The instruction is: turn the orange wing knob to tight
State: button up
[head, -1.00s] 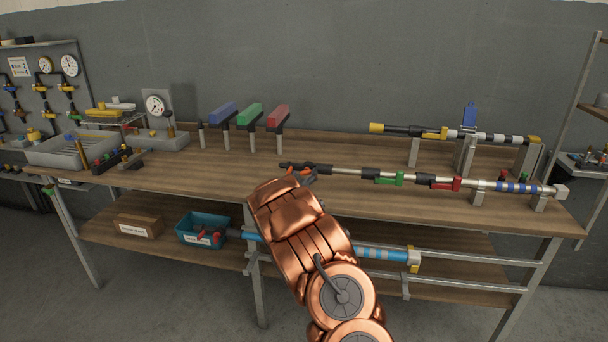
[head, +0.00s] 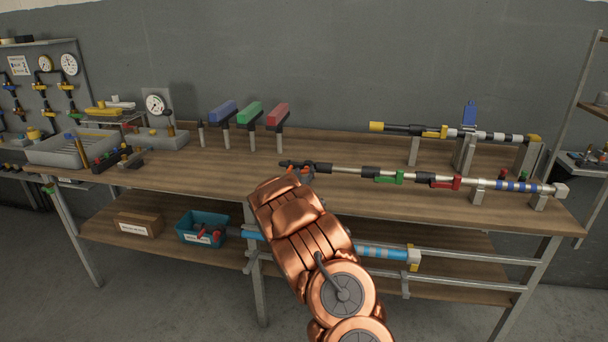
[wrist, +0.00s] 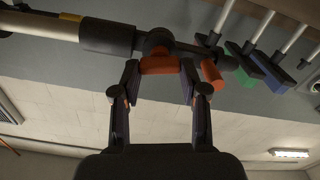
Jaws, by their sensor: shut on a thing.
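The orange wing knob (wrist: 160,66) sits at the dark end of a long pole-like assembly (head: 345,170) on the bench. In the wrist view my gripper (wrist: 160,78) has one finger on each side of the knob and is shut on it. A second orange piece (wrist: 212,73) shows just right of the right finger, outside the grip. In the head view my copper arm hides most of the gripper and the knob. I cannot read any tight mark.
Green (head: 389,178) and red (head: 445,183) clamps sit along the same pole. Another pole (head: 455,133) rests on stands behind it. Blue, green and red handled tools stand upright at the back. A teal bin (head: 203,229) is on the lower shelf.

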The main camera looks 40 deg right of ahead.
jog(key=shift+f+b, duration=0.1)
jog(key=shift+b, duration=0.35)
jog(key=m+b, duration=0.1)
jog(key=b, duration=0.1)
jog(key=m+b, duration=0.2)
jog(key=shift+f, duration=0.3)
jog(key=m+b, duration=0.3)
jog(key=b, duration=0.1)
jog(key=shift+s+m+b, duration=0.1)
jog(key=shift+m+b, duration=0.2)
jog(key=m+b, duration=0.3)
jog(key=b, duration=0.1)
jog(key=shift+d+r+m, duration=0.1)
jog(key=shift+m, duration=0.2)
jog(key=m+b, duration=0.2)
jog(key=b, duration=0.1)
jog(key=shift+s+m, duration=0.1)
jog(key=shift+m, duration=0.3)
jog(key=m+b, duration=0.5)
jog(key=m, duration=0.2)
jog(key=shift+s+d+b, duration=0.1)
jog(key=shift+b, duration=0.25)
jog(key=shift+m+b, duration=0.3)
jog(key=shift+m, duration=0.2)
